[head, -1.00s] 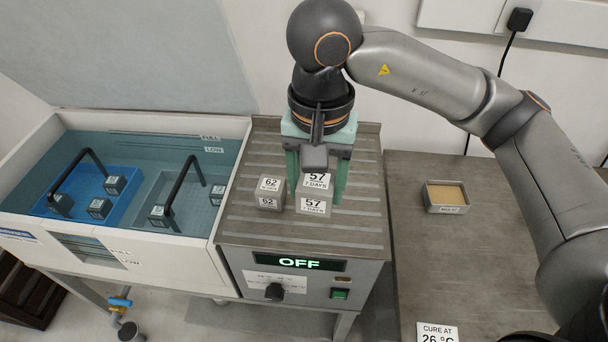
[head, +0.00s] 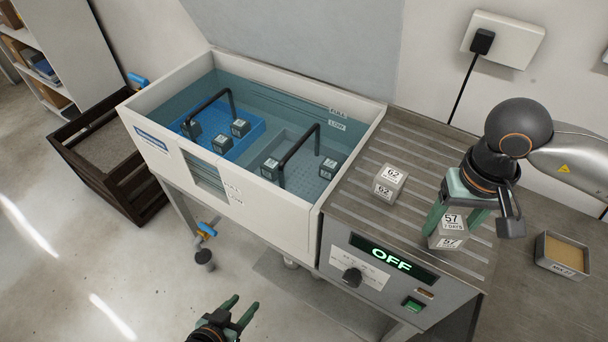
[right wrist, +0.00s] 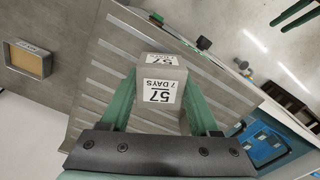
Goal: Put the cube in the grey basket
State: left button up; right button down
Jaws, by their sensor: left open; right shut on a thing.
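The grey cube labelled 57, 7 DAYS (head: 451,231) is between the fingers of my right gripper (head: 454,219), which is shut on it. The cube fills the gripper's middle in the right wrist view (right wrist: 160,90). It is over the ridged steel top (head: 352,203); I cannot tell how far above. The grey basket (head: 301,187) sits in the water tank to the left, with a black handle and two labelled cubes inside. My left gripper (head: 246,303) is open and empty, low at the bottom of the head view.
Another cube labelled 62 (head: 390,183) stands on the steel top. A blue basket (head: 212,148) with cubes is in the tank's left part. The tank's white wall (head: 318,222) rises beside the steel top. A small mould tray (head: 562,256) sits at right.

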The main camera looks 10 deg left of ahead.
aim_at(314, 195)
jog(key=j, duration=0.4)
jog(key=k+j+z, duration=0.1)
jog(key=j, duration=0.25)
jog(key=j+z, duration=0.1)
jog(key=j, duration=0.7)
jog(key=i+j+z, duration=0.1)
jog(key=i+j, duration=0.2)
jog(key=i, duration=0.15)
jog(key=i+j+z, duration=0.1)
jog(key=i+j, duration=0.2)
jog(key=i, duration=0.15)
